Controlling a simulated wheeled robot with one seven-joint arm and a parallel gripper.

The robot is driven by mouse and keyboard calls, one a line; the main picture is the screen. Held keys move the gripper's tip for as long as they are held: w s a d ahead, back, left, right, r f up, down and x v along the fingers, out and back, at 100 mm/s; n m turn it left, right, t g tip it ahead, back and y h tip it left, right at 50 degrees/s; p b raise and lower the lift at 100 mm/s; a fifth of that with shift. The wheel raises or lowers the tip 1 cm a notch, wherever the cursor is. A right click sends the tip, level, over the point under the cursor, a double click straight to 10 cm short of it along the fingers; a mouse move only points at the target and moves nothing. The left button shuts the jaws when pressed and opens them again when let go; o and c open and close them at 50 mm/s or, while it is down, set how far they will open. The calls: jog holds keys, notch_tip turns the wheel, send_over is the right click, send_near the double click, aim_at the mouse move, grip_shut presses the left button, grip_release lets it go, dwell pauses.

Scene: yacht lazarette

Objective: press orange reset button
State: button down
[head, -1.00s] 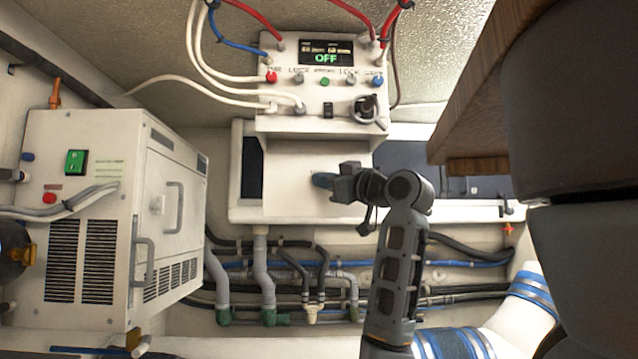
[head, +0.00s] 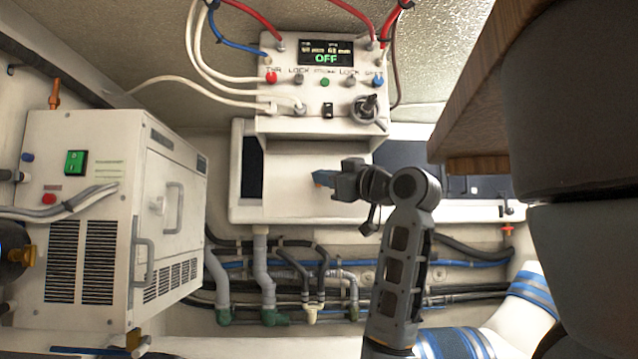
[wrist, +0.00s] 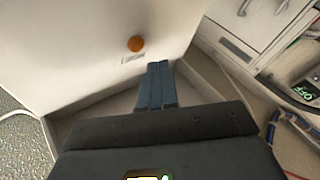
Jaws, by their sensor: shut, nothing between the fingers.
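The orange reset button (wrist: 136,44) is a small round knob on a pale, flat panel in the wrist view, with a small label below it. I cannot make it out in the head view. My gripper (wrist: 159,68) is shut and empty. Its two blue fingers lie side by side, and their tips appear just to the right of and below the button. They look apart from it, but the gap is hard to judge. In the head view my gripper (head: 318,179) points left in front of the white ledge below the control box.
A white control box (head: 320,90) with an OFF display, coloured knobs and cables is above my gripper. A large white cabinet (head: 95,220) with green and red switches stands at the left. Hoses (head: 290,265) run below. A wooden edge (head: 480,120) overhangs at the right.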

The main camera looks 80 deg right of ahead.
jog(key=a, duration=0.2)
jog(key=s+a, duration=0.1)
jog(key=a, duration=0.1)
jog(key=shift+s+a+r+p, duration=0.1)
jog(key=shift+r+p, duration=0.15)
jog(key=shift+p, duration=0.1)
dwell(0.8)
